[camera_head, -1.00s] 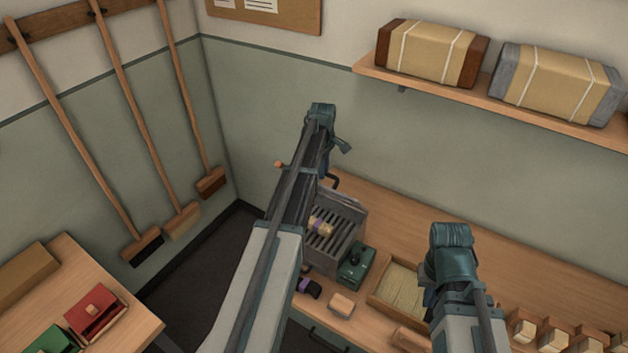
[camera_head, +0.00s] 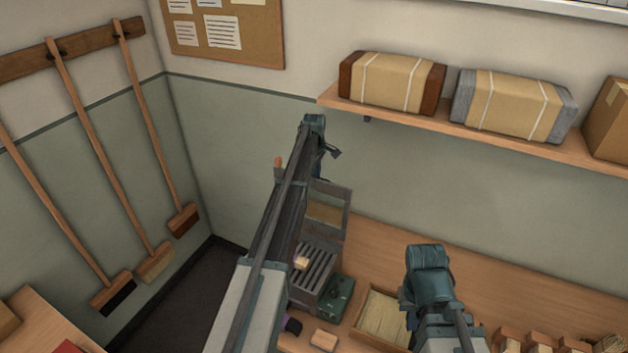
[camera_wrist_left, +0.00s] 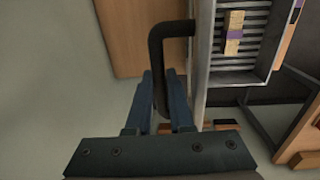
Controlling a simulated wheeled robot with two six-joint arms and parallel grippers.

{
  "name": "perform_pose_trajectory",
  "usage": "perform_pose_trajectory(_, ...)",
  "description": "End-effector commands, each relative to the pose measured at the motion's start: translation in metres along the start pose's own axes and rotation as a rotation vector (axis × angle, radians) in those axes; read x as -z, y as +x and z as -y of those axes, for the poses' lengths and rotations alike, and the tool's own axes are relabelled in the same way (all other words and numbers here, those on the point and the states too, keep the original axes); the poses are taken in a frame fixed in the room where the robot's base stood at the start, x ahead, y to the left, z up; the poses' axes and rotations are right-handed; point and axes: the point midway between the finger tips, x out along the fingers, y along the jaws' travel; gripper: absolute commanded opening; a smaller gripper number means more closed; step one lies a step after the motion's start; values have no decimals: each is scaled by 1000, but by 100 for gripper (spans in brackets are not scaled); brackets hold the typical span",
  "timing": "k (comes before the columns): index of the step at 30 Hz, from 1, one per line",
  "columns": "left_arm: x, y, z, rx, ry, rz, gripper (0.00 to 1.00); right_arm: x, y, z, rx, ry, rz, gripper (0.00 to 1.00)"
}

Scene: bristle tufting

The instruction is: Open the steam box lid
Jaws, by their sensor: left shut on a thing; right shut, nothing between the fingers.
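The steam box (camera_head: 318,270) stands on the bench with its slatted inside showing. Its lid (camera_head: 328,205) stands raised at the back, roughly upright, partly behind my left arm. In the left wrist view, my left gripper (camera_wrist_left: 160,88) is shut on the dark bent lid handle (camera_wrist_left: 157,45), which joins the metal edge at the right. In the head view my left arm hides that grip. A tan block with a purple band (camera_wrist_left: 234,32) lies on the slats. My right arm reaches over the bench, but its fingers are hidden.
A green box (camera_head: 336,296) sits right of the steam box. A wooden tray of bristles (camera_head: 382,312) lies beside it, near my right arm. A small wooden block (camera_head: 323,340) lies in front. A shelf with wrapped bundles (camera_head: 392,82) hangs above.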

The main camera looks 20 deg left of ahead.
Motion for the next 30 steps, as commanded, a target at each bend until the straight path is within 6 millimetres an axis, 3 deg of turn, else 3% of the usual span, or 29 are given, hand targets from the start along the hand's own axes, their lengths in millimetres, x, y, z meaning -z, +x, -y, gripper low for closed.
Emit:
perform_pose_trajectory(16,2,1,-3,-2,-2,-3,0,0,1,0,0,0,0,0)
perform_pose_trajectory(17,2,1,-3,-2,-2,-3,23,0,0,0,0,0,0,0)
perform_pose_trajectory(21,2,1,-3,-1,-2,-2,48,0,1,0,0,0,0,0)
perform_pose_trajectory(30,1,0,-2,0,-1,-1,50,0,0,0,0,0,0,0)
